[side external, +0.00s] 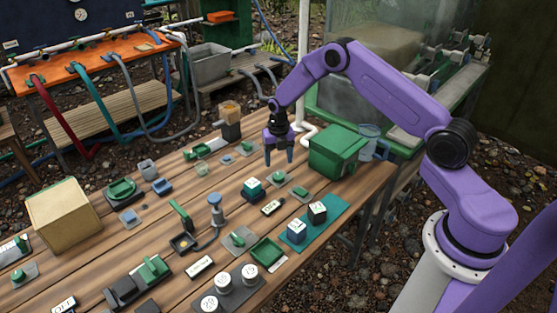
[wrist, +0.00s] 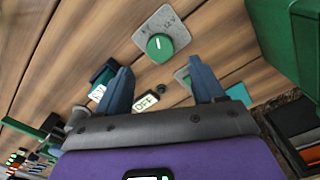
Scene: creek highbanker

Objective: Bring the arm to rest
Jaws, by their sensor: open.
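My gripper (side external: 279,156) hangs pointing down above the far right part of the wooden table (side external: 150,235), near the green box. Its two blue fingers are apart with nothing held between them. In the wrist view the open fingers (wrist: 163,76) frame bare wood, with a green knob (wrist: 160,47) on a grey plate marked 12 V beyond them. An OFF tag (wrist: 146,102) shows between the fingers, low in that view. My purple arm reaches in from the right and bends down to the gripper.
A green box (side external: 338,152) stands close to the right of my gripper. A teal mat (side external: 313,231) with two dark cubes, small switches and a tan box (side external: 62,214) are spread over the table. A white pipe (side external: 303,60) rises behind, near my arm.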

